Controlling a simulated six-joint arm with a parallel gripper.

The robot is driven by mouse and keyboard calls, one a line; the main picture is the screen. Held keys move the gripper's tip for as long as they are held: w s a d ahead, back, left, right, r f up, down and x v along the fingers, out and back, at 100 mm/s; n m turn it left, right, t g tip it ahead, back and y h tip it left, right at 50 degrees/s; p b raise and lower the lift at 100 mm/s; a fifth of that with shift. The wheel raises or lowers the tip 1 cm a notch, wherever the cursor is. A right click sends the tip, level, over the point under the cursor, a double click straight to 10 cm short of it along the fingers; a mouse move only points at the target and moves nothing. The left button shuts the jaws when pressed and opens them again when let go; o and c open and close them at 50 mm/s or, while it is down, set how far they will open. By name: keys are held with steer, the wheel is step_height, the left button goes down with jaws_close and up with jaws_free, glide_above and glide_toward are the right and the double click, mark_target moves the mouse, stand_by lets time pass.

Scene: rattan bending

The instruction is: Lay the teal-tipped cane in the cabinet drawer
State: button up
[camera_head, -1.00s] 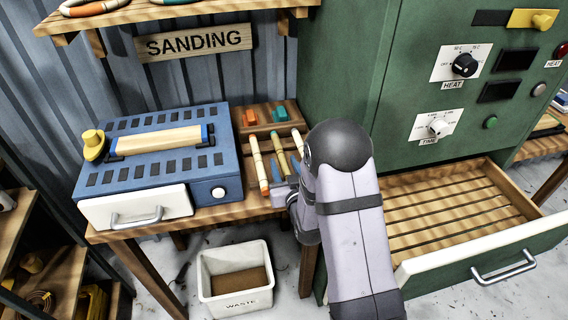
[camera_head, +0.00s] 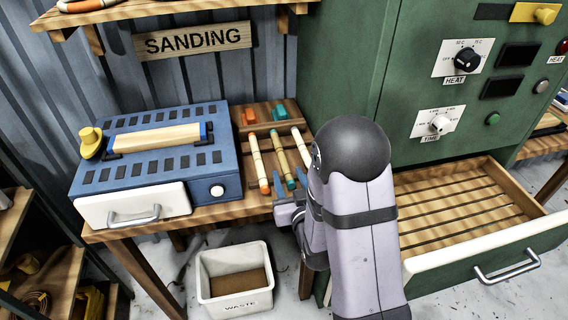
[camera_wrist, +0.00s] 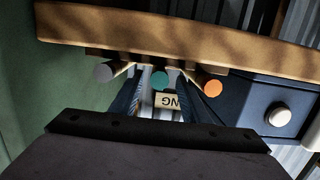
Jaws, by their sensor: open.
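The teal-tipped cane (camera_head: 280,158) lies on the slatted bench rack between an orange-tipped cane (camera_head: 257,160) and a third cane (camera_head: 300,146). Its teal end (camera_wrist: 160,81) faces me in the wrist view, between the orange end (camera_wrist: 213,88) and a grey end (camera_wrist: 104,72). My gripper (camera_head: 288,186) is open at the bench's front edge. In the wrist view its two blue fingers (camera_wrist: 160,98) show on either side of the teal end, apart from it. The cabinet drawer (camera_head: 408,266) is pulled out at the right, with an empty slatted floor.
A blue sanding machine (camera_head: 228,165) stands left of the canes. Orange and teal blocks (camera_head: 278,114) lie behind them. A white waste bin (camera_head: 205,272) stands on the floor below. The green cabinet (camera_head: 340,60) rises close on the right.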

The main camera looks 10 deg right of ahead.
steer(key=shift+r, duration=0.1)
steer(key=r+p, duration=0.4)
steer(key=r, duration=0.1)
steer(key=r+p, duration=0.2)
steer(key=p, duration=0.1)
steer(key=shift+w+r, duration=0.15)
steer(key=shift+w, duration=0.15)
step_height(320, 180, up, 11)
steer(key=t+p, duration=0.2)
steer(key=p, duration=0.3)
glide_above(285, 160)
steer(key=w+r+g+p, duration=0.2)
steer(key=w, duration=0.7)
steer(key=s+f+g, duration=0.3)
steer(key=f+g, duration=0.1)
steer(key=s+f+g, duration=0.3)
steer(key=f, duration=0.1)
steer(key=s+f+g, duration=0.3)
steer(key=f+g, duration=0.1)
steer(key=shift+s+d+f+g, duration=0.1)
steer(key=shift+s+f+g, duration=0.15)
steer(key=shift+s+g, duration=0.05)
steer(key=shift+s+f, duration=0.1)
steer(key=shift+s, duration=0.05)
steer(key=shift+p+x, duration=0.5)
steer(key=shift+x, duration=0.55)
